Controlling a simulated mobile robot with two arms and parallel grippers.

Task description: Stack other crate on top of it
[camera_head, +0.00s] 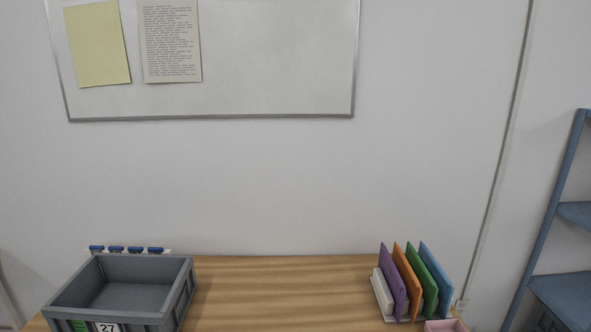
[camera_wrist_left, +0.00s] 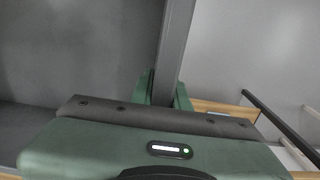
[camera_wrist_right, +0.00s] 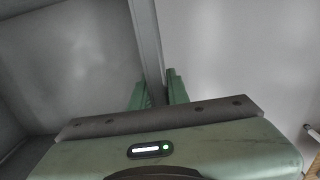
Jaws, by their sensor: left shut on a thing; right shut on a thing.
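A grey crate (camera_head: 145,268) with a "27" label and a green mark on its front stands upright on the left of the table in the head view. It looks empty, and its lower front is cut off by the frame edge. My left gripper (camera_wrist_left: 167,88) is shut on the thin grey wall of a crate (camera_wrist_left: 177,40). My right gripper (camera_wrist_right: 156,84) is shut on a grey crate wall (camera_wrist_right: 148,40). Grey crate interior shows left of the wall in both wrist views. The head view shows neither gripper nor the held crate.
The wooden table (camera_head: 285,285) is clear in the middle. A rack of coloured folders (camera_head: 415,285) stands at the right, with a pink box (camera_head: 445,326) in front. Blue-capped items (camera_head: 128,249) are behind the crate. A blue shelf (camera_head: 570,220) stands far right.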

